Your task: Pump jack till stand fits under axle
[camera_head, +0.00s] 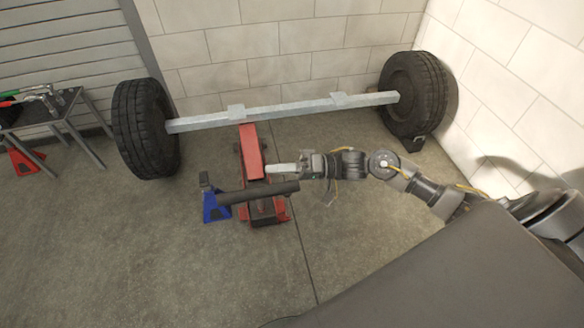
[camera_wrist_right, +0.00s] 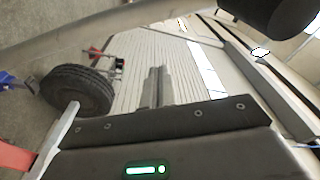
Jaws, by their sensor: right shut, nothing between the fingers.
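The silver axle (camera_head: 290,108) spans two black tires along the back wall in the head view. The red floor jack (camera_head: 251,150) lies with its far end at the axle's middle. A dark handle bar (camera_head: 240,196) crosses over its near part. The blue stand (camera_head: 214,207) is upright on the floor, left of the jack and in front of the axle. My right gripper (camera_head: 272,169) is shut and empty, its fingers pointing left above the jack, just beyond the handle bar. I cannot tell whether it touches. Its fingers also show in the right wrist view (camera_wrist_right: 156,88). My left gripper is out of view.
The left tire (camera_head: 147,128) and right tire (camera_head: 414,93) stand on the floor. A small dark table (camera_head: 30,116) with tools is at far left, with a red stand (camera_head: 22,160) beneath it. Open floor lies at the front left.

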